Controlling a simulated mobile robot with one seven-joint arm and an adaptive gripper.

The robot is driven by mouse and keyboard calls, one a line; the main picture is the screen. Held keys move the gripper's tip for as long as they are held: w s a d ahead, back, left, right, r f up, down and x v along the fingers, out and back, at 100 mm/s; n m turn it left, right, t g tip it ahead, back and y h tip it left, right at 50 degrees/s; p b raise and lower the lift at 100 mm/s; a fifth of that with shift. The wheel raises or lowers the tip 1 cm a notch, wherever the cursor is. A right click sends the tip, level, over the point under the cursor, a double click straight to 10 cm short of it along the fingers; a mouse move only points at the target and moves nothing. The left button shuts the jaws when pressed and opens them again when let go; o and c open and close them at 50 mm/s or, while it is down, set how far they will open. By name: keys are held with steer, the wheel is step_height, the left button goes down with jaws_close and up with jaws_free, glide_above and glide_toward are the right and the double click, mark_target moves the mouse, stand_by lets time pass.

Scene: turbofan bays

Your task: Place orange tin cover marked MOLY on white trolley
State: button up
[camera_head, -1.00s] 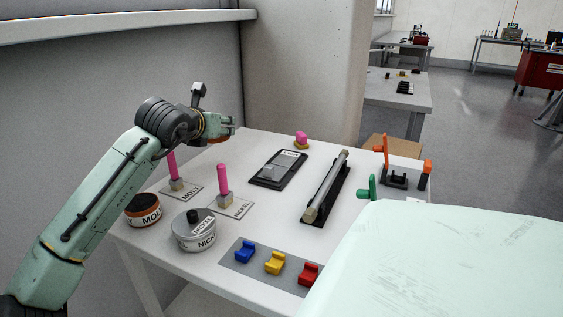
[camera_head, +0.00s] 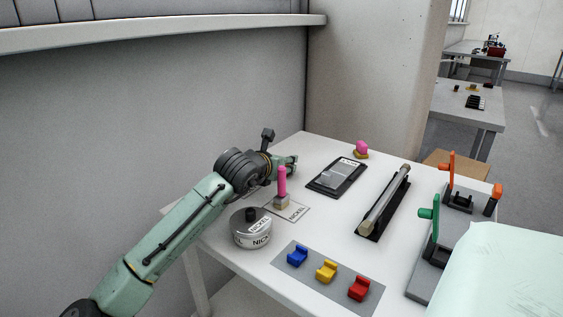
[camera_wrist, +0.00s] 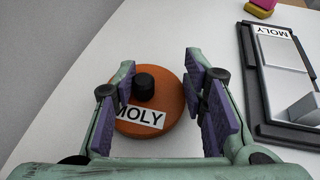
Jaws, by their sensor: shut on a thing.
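The orange tin cover marked MOLY (camera_wrist: 175,124) is round with a black knob and a white label. In the wrist view it sits between the purple pads of my gripper (camera_wrist: 160,82), which is shut on it. In the head view my gripper (camera_head: 292,163) is over the far left part of the white table, and the cover is hidden behind my arm. A white surface (camera_wrist: 75,100) lies beneath the cover; I cannot tell how high the cover is above it. I cannot make out a separate white trolley.
On the white table (camera_head: 225,272) are a NICKEL tin (camera_head: 252,232), a pink-handled brush (camera_head: 282,184), a black MOLY tray (camera_head: 336,178), a long rod in a holder (camera_head: 384,200) and blue, yellow and red blocks (camera_head: 326,271). A wall stands behind on the left.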

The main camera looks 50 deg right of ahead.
steer(key=o, duration=1.4)
steer(key=shift+a, duration=0.1)
